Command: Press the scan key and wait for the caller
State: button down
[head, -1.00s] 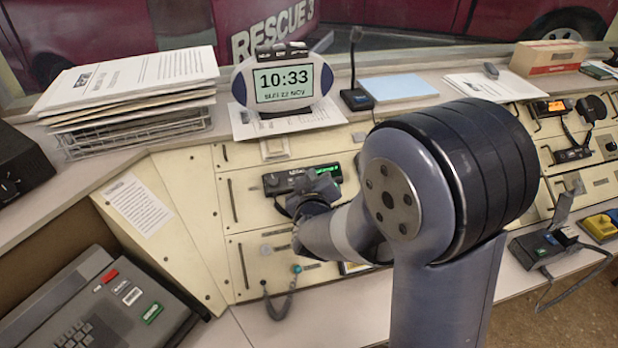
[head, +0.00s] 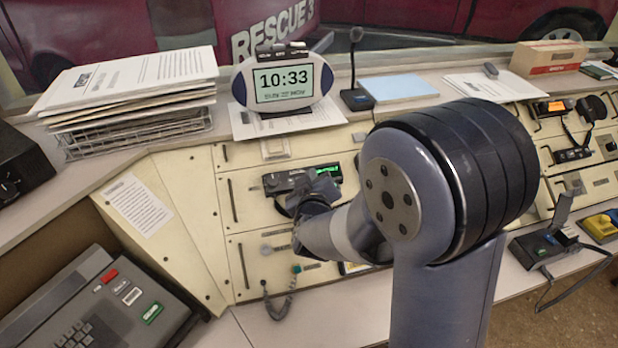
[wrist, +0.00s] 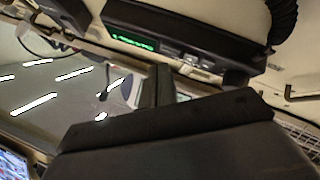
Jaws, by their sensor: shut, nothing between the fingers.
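A black radio (head: 285,181) with a lit green display (head: 329,172) is set in the cream console panel, left of my arm. In the wrist view the radio (wrist: 205,42) is tilted across the top, with its green display (wrist: 133,44) and small pale keys (wrist: 196,61) on its face. No key label is readable, so I cannot tell which is the scan key. My gripper (head: 318,186) is shut and empty in front of the radio, hiding part of its face. A dark finger (wrist: 159,85) points toward the radio; contact cannot be made out.
A clock (head: 284,84) reading 10:33, a desk microphone (head: 356,85) and a paper stack (head: 130,90) stand on the shelf above. A keypad unit (head: 95,310) sits at lower left. Bare desk (head: 330,318) lies below the panel.

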jog(key=shift+f, duration=0.1)
jog(key=shift+w+f+b, duration=0.25)
jog(key=shift+f+b, duration=0.05)
jog(key=shift+w+a+f+b, duration=0.1)
jog(key=shift+w+f+b, duration=0.05)
jog(key=shift+f+b, duration=0.15)
dwell(0.6)
dwell(0.4)
jog(key=shift+s+r+p, duration=0.4)
jog(key=shift+r+p, duration=0.15)
jog(key=shift+r, duration=0.1)
jog(key=s+r+p, duration=0.1)
jog(key=r+p, duration=0.1)
jog(key=r, duration=0.1)
jog(key=s+d+r+p, duration=0.1)
jog(key=shift+s+r+p, duration=0.15)
jog(key=shift+s+p, duration=0.15)
